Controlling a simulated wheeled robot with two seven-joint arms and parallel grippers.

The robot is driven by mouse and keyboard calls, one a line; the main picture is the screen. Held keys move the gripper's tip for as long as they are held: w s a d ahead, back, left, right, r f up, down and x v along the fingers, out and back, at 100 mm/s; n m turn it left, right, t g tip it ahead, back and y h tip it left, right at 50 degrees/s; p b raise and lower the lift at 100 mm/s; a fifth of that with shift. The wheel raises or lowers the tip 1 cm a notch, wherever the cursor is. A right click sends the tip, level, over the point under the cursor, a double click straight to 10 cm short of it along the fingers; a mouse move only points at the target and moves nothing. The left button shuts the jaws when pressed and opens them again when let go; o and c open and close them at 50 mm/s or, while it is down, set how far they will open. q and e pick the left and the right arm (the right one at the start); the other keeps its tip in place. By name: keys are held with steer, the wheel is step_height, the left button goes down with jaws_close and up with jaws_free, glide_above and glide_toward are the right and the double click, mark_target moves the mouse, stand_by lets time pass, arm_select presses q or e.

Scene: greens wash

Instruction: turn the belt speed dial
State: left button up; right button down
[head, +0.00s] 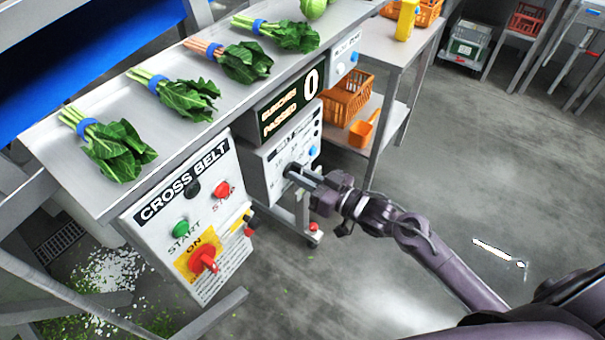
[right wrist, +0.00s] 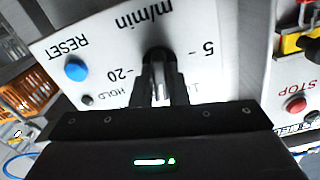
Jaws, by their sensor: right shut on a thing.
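The belt speed dial (right wrist: 158,56) is a dark knob on a white panel (right wrist: 105,50) marked "m/min", with "5" and "20" on its scale. My right gripper (right wrist: 160,85) is shut on the dial, one finger on each side, and the fingers hide much of it. In the head view my right gripper (head: 296,172) reaches the front of the white control box (head: 258,168) below the counter display. The dial's exact setting is hard to read. My left gripper is out of view.
A blue RESET button (right wrist: 76,68) sits beside the dial. The CROSS BELT panel (head: 150,235), with START, STOP and a red switch (head: 203,260), stands to the left. Bunches of greens (head: 118,150) lie on the steel table above. An orange crate (head: 346,98) is on a shelf behind.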

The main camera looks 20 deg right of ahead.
steer(key=n, duration=0.8)
steer(key=shift+a, duration=0.1)
steer(key=shift+n, duration=0.3)
stand_by(0.3)
steer(key=c, duration=1.4)
jaws_free()
steer(key=shift+c, duration=0.2)
steer(key=shift+s, duration=0.1)
steer(key=v, duration=0.7)
steer(key=shift+s+d, duration=0.3)
